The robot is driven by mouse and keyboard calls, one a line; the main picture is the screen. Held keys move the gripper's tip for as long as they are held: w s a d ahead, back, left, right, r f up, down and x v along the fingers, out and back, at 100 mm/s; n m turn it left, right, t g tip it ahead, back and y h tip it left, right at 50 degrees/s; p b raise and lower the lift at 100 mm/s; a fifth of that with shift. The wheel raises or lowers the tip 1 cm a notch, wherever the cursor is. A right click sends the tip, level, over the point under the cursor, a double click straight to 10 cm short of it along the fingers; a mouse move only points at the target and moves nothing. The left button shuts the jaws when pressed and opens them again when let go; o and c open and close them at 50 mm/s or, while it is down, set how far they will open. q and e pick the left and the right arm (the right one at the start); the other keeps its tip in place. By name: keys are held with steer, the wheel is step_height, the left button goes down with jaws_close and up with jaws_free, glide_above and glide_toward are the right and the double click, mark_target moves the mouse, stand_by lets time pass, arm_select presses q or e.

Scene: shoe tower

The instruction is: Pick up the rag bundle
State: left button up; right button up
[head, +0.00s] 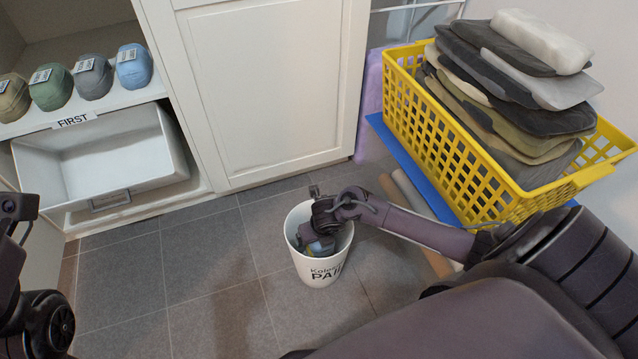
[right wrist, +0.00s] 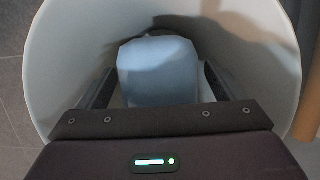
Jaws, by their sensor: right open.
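A blue-grey rag bundle (right wrist: 158,72) lies inside the white pail (head: 322,272) on the floor. My right gripper (right wrist: 156,88) reaches down into the pail from above. Its two fingers are apart, one on each side of the bundle, and I cannot tell whether they touch it. In the head view my wrist and the pail's rim hide most of the bundle, with only a small part (head: 321,246) showing. Part of my left arm shows at the left edge of the head view, but its fingers do not.
A shelf at upper left holds several rounded, tagged bundles (head: 93,77) above a white bin (head: 95,165). A yellow basket (head: 450,145) piled with folded cloths (head: 520,80) stands on the right. Cardboard-coloured rolls (head: 412,195) lie beside the pail. The tiled floor left of it is clear.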

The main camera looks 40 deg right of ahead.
steer(key=shift+f, duration=0.15)
steer(key=c, duration=1.3)
steer(key=shift+c, duration=1.2)
